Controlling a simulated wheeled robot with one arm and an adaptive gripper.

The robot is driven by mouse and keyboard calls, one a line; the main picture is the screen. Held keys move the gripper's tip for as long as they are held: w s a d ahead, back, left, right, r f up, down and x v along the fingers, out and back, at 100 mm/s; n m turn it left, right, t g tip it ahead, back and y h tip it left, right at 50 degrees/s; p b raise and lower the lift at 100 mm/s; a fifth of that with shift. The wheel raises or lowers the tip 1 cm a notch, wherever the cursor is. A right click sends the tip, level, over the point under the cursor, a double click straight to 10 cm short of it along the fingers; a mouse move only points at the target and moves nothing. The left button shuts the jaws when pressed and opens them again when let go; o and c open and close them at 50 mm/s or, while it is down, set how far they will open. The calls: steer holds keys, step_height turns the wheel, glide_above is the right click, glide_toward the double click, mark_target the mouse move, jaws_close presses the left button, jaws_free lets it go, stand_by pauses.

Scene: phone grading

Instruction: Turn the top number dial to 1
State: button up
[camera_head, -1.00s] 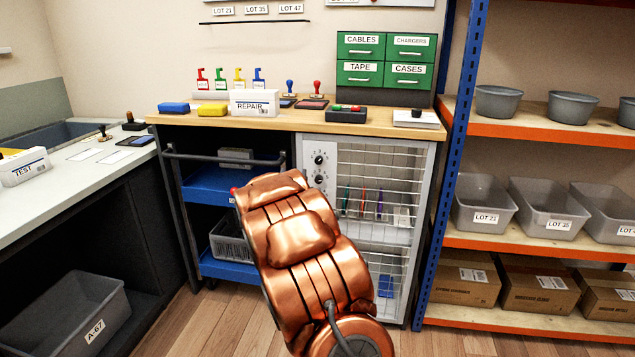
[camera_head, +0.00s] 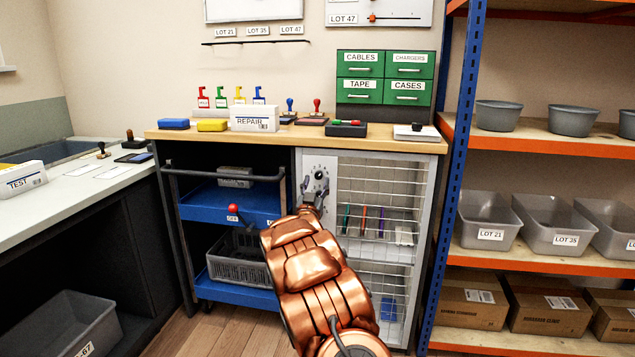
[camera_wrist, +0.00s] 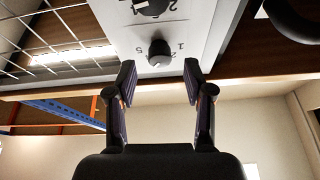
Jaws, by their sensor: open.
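The top number dial (camera_wrist: 160,52) is a black knob on a light grey panel (camera_head: 312,162), with printed numbers around it. In the wrist view, which is upside down, it stands just beyond and between my fingertips. It also shows in the head view (camera_head: 319,174), just above my gripper (camera_head: 312,190). My gripper (camera_wrist: 160,72) is open and empty, its fingers apart from the dial. A second black dial (camera_wrist: 152,6) is cut off at the top edge of the wrist view. I cannot clearly tell which number the top dial points to.
A wire-mesh door (camera_head: 376,190) adjoins the panel on the right. The wooden worktop (camera_head: 200,134) overhangs just above. A blue cart (camera_head: 235,203) with a handle rail stands close on the left. Blue and orange shelving (camera_head: 540,137) is further right.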

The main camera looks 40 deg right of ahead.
mark_target(319, 175)
steer(key=shift+x, duration=1.25)
steer(key=shift+f, duration=0.1)
steer(key=shift+c, duration=0.4)
jaws_close()
